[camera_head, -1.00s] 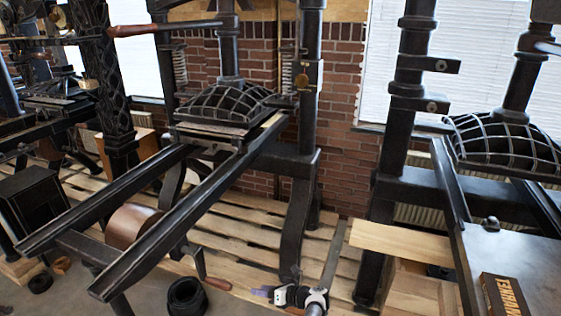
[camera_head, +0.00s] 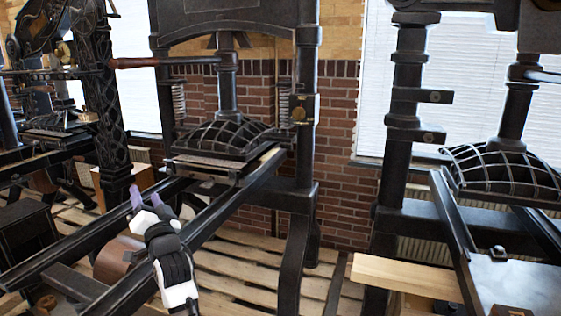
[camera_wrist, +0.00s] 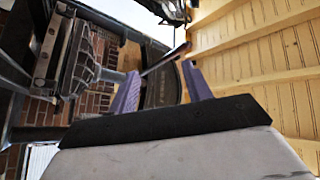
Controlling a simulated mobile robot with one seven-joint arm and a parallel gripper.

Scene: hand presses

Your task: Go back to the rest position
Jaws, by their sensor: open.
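My gripper (camera_head: 146,200) shows in the head view, raised in front of the middle hand press (camera_head: 222,140) and over its long black rails (camera_head: 235,200). Its purple fingers point up and away from me. In the wrist view the two purple fingers (camera_wrist: 160,92) stand apart with nothing between them, so the gripper is open and empty. The same view looks up past the press frame towards the ceiling. I cannot tell the exact gap between the gripper and the rails.
A brown box (camera_head: 508,311) is cut off at the bottom edge. A pale wooden board (camera_head: 405,274) lies between the presses. More black presses stand at the left. A brick wall (camera_head: 340,140) is behind.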

